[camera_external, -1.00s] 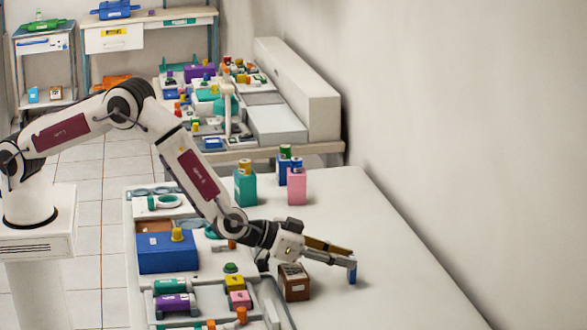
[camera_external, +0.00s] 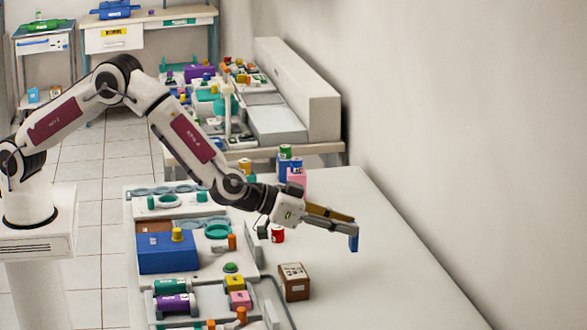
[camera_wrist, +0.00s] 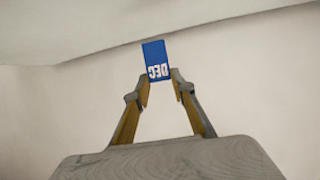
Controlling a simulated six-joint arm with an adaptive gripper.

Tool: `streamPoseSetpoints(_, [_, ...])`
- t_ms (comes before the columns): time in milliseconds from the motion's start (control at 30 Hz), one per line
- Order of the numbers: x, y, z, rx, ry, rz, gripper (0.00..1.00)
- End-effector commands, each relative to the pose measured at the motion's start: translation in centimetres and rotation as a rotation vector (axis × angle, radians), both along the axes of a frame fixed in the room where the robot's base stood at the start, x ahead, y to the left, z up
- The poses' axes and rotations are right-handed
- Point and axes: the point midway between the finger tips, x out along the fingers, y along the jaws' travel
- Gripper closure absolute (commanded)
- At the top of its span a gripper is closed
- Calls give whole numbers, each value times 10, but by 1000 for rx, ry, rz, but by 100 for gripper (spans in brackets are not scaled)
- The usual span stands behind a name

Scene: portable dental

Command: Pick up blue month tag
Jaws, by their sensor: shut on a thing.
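The blue month tag (camera_wrist: 156,60) is a small flat blue piece with white "DEC" lettering, upside down in the wrist view. My gripper (camera_wrist: 160,85) is shut on its lower part, with one fingertip on each side. In the external view the tag (camera_external: 354,240) hangs at the fingertips of my gripper (camera_external: 350,228). It appears raised above the white table top (camera_external: 390,270).
A brown box (camera_external: 294,283) stands on the table below and left of my gripper. A blue box (camera_external: 168,253) and several small coloured containers fill the left side. The right of the table is clear.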

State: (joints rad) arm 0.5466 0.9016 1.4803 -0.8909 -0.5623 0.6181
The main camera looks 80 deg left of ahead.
Motion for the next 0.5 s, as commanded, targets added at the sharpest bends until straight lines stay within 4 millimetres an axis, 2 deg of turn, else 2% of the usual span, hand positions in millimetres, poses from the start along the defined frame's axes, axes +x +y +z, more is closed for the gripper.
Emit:
streamPoseSetpoints(200, [0,0,15,0,0,0,92])
streamPoseSetpoints(500, [0,0,17,1,0,0,92])
